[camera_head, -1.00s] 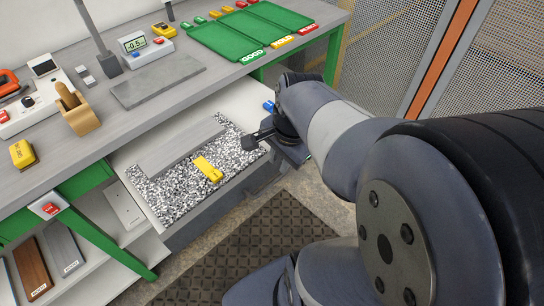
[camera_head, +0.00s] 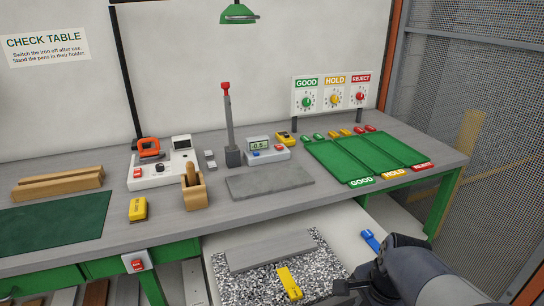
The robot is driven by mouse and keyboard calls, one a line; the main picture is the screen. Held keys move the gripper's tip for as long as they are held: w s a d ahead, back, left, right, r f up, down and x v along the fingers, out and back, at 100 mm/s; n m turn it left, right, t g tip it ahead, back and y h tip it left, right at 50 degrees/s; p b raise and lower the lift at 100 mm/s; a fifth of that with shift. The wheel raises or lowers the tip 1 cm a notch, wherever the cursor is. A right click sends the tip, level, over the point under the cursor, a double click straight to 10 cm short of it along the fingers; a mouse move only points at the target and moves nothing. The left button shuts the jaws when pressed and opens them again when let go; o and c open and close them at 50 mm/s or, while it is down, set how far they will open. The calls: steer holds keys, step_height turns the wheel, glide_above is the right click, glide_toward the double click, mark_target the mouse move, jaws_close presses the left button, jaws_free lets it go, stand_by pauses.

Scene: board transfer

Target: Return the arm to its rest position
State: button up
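My arm (camera_head: 425,270) reaches in from the bottom right corner of the head view. My gripper (camera_head: 345,287) is at its left end, small and dark, near the right edge of the speckled foam in the open drawer. Its fingers are too small and dark to tell whether they are open or shut. No held thing is visible at it. A yellow tool (camera_head: 289,283) lies on the foam, left of my gripper and apart from it.
The open drawer (camera_head: 345,230) juts out below the table (camera_head: 90,262). A grey slab (camera_head: 270,181), a green three-lane tray (camera_head: 345,158), a wooden pen holder (camera_head: 193,194) and an upright post (camera_head: 229,120) stand on the table.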

steer(key=f, duration=0.3)
steer(key=f+b, duration=0.1)
steer(key=f, duration=0.1)
steer(key=shift+w+a, duration=0.15)
steer(key=shift+w, duration=0.25)
steer(key=shift+w+a, duration=0.1)
steer(key=shift+w, duration=0.25)
steer(key=shift+s, duration=0.1)
